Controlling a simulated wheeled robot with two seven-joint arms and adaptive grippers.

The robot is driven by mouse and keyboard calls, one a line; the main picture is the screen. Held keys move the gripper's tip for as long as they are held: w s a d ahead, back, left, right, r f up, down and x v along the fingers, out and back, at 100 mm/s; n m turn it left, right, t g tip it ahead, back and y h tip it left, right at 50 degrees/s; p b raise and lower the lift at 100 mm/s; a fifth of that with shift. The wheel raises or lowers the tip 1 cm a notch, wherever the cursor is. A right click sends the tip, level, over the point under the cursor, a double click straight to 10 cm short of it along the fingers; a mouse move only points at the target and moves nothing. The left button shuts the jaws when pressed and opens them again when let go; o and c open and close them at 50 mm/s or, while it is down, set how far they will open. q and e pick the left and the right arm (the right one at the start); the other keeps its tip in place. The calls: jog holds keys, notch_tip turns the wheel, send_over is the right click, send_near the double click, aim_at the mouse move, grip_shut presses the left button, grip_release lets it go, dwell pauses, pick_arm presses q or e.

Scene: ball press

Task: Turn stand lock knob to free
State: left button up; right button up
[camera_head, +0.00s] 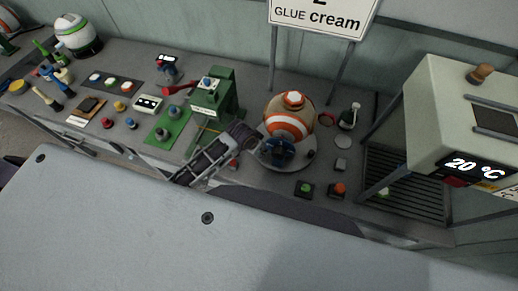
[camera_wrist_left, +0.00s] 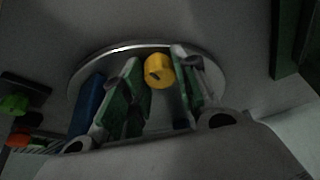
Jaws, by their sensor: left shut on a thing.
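The stand is a round grey plate (camera_head: 296,161) that carries an orange and white ball (camera_head: 289,120) in the head view. In the left wrist view the stand plate (camera_wrist_left: 205,70) fills the middle, with a yellow lock knob (camera_wrist_left: 158,70) on it. My left gripper (camera_wrist_left: 160,80) has green-padded fingers on either side of the yellow knob and is shut on it. In the head view my left gripper (camera_head: 262,143) reaches the front left of the stand, beside dark blue parts; the knob is hidden there. My right gripper is not in view.
A green press (camera_head: 228,95) with a red handle stands left of the stand. Green (camera_head: 305,189) and orange (camera_head: 339,189) buttons lie in front. A heater box (camera_head: 440,95) reading 20 °C stands right. A glue cream sign (camera_head: 320,16) rises behind.

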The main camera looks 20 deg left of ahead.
pick_arm(q)
jog(key=o, duration=0.9)
jog(key=shift+c, duration=0.2)
jog(key=shift+o, duration=0.8)
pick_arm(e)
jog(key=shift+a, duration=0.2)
pick_arm(q)
jog(key=shift+r, duration=0.1)
jog(key=v, duration=1.1)
jog(key=shift+s+r, duration=0.2)
jog(key=shift+r, duration=0.15)
jog(key=shift+s+a, duration=0.1)
jog(key=shift+s, duration=0.05)
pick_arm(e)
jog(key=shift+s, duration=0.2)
